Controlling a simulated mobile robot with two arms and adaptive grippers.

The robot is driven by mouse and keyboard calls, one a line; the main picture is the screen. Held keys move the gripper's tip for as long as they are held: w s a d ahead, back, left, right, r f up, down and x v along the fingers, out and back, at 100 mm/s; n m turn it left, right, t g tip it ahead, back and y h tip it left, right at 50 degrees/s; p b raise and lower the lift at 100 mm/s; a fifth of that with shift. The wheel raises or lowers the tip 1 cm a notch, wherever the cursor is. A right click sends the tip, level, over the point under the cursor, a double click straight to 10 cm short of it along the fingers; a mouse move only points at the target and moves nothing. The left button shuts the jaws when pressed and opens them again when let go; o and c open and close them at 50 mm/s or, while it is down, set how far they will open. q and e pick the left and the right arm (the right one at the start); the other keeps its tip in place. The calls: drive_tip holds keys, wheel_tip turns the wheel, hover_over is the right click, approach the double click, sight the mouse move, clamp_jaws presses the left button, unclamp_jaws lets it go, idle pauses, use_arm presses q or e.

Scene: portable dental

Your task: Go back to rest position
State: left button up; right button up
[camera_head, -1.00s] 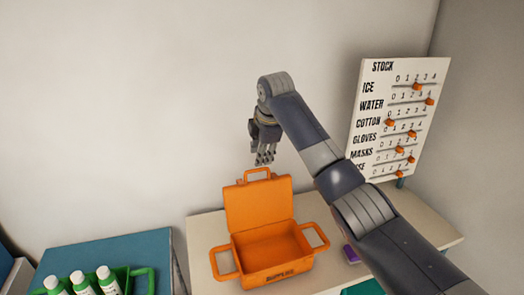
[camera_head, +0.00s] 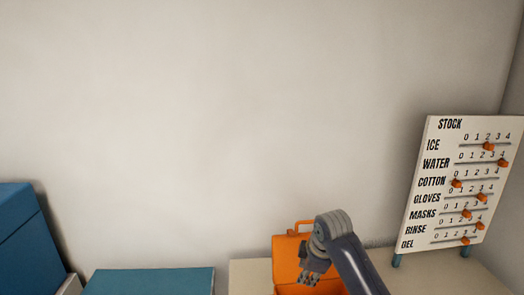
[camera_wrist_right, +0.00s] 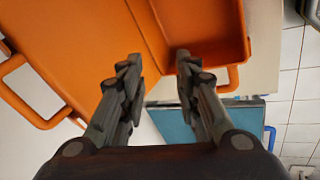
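My right gripper (camera_head: 309,277) hangs in front of the orange supply box (camera_head: 285,262), low in the head view. In the right wrist view my right gripper (camera_wrist_right: 158,68) has its two fingers apart with nothing between them. The orange box (camera_wrist_right: 80,45) fills the upper left of that view, with its lid raised and its open inside to the right. The fingertips appear close to the box, but I cannot tell if they touch it. The lower part of the box is cut off in the head view. My left gripper is in neither view.
A white stock board (camera_head: 463,185) with orange sliders stands at the right of the beige table (camera_head: 250,275). A blue-topped surface (camera_head: 150,282) lies to the left, and a blue box (camera_head: 28,240) stands at the far left. The wall behind is bare.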

drive_tip(key=s+d+f+m, duration=0.1)
drive_tip(key=s+f+m, duration=0.2)
drive_tip(key=s+f, duration=0.55)
drive_tip(key=s+d+f+m, duration=0.1)
drive_tip(key=s+f+m, duration=0.35)
drive_tip(key=s, duration=0.75)
drive_tip(key=s+d+r+m+h, duration=0.1)
drive_tip(key=s+d+m, duration=0.2)
drive_tip(key=s, duration=0.7)
drive_tip(key=s+d+m, duration=0.2)
drive_tip(key=s+m, duration=0.1)
drive_tip(key=s, duration=0.6)
wheel_tip(320, 180, down, 27)
drive_tip(key=s+g+b, duration=0.1)
drive_tip(key=g+b, duration=0.1)
drive_tip(key=s+d+f+g+b, duration=0.1)
drive_tip(key=s+d+f+b, duration=0.1)
drive_tip(key=s+f, duration=1.5)
wheel_tip(320, 180, down, 2)
drive_tip(key=shift+s+d+f, duration=0.2)
drive_tip(key=shift+s+d, duration=0.2)
drive_tip(key=shift+d, duration=0.2)
drive_tip(key=shift+n, duration=0.25)
